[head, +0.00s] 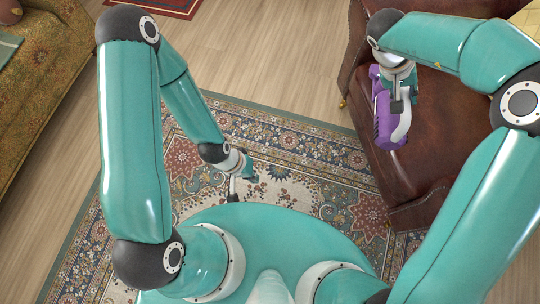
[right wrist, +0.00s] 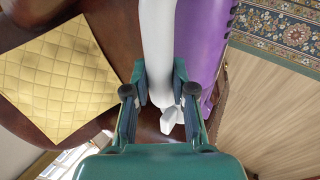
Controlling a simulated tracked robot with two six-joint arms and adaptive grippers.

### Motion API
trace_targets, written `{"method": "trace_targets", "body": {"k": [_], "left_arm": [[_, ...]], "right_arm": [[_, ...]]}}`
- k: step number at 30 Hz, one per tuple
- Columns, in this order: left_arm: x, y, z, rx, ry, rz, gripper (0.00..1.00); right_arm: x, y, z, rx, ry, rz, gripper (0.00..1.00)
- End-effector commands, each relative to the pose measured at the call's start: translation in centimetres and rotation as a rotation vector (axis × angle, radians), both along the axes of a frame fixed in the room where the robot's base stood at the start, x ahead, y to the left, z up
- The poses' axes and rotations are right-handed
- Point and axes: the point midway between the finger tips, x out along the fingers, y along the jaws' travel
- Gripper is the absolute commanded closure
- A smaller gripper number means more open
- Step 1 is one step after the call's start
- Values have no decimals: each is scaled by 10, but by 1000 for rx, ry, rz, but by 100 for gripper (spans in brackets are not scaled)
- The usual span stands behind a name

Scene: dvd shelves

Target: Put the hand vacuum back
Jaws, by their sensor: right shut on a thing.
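The hand vacuum (head: 388,122) is purple with a pale grey-white part and hangs beneath my right gripper (head: 402,92), in front of the brown leather armchair. In the right wrist view, my right gripper (right wrist: 160,95) is shut on the vacuum's white handle (right wrist: 158,40), with the purple body (right wrist: 207,35) just to the right. The vacuum's far end is out of that view. My left gripper (head: 242,180) is empty above the patterned rug, its fingers apart. No dock or holder for the vacuum is in view.
The brown leather armchair (head: 335,195) is not far off; its seat (head: 440,135) lies close to the vacuum. A yellow quilted cushion (right wrist: 55,80) lies on it. A patterned rug (head: 290,165) covers the floor ahead. A gold sofa (head: 40,85) stands left. Wood floor (head: 260,50) is clear beyond.

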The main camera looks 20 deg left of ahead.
Motion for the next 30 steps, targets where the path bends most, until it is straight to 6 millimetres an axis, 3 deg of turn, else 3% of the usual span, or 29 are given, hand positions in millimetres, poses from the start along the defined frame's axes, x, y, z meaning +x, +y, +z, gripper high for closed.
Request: {"method": "trace_targets", "body": {"k": [8, 15, 22, 30], "left_arm": [[0, 0, -28, 0, 0, 0, 100], [0, 0, -49, 0, 0, 0, 100], [0, 0, -68, 0, 0, 0, 100], [0, 0, -86, 0, 0, 0, 100]], "right_arm": [[38, 28, -63, 1, -1, 328, 100], [57, 79, -122, 4, -1, 678, 100], [53, 137, -184, 7, 2, 1008, 100], [22, 197, -252, 11, 5, 1346, 100]]}}
